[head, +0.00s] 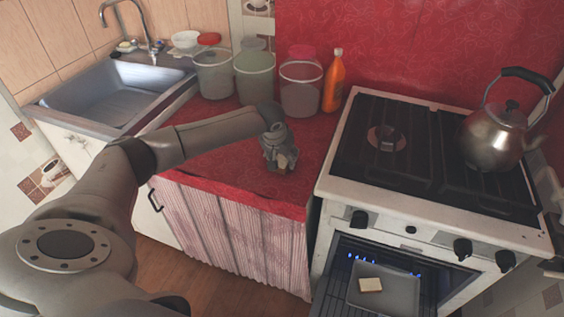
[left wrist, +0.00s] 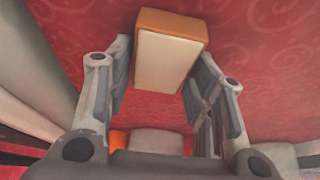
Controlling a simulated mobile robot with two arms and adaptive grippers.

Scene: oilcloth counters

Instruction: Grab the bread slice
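A bread slice (left wrist: 165,62) with a pale face and an orange-brown crust shows at the top middle of the left wrist view. It is between the fingertips of my left gripper (left wrist: 165,75), with one finger close along each side. Whether the fingers press on it or leave a thin gap is not clear. In the head view, my left gripper (head: 281,160) points down low over the red counter, with a small pale bit of the slice at its tip. Another pale bread slice (head: 370,285) lies on a tray in the open oven. My right gripper is not in view.
Jars (head: 301,85) and an orange bottle (head: 334,82) stand behind my left gripper. The white stove (head: 420,207) with a kettle (head: 494,135) is to the right. A tray (head: 398,294) sits in the oven. A sink (head: 110,95) is at left. The counter (head: 222,168) left of the gripper is clear.

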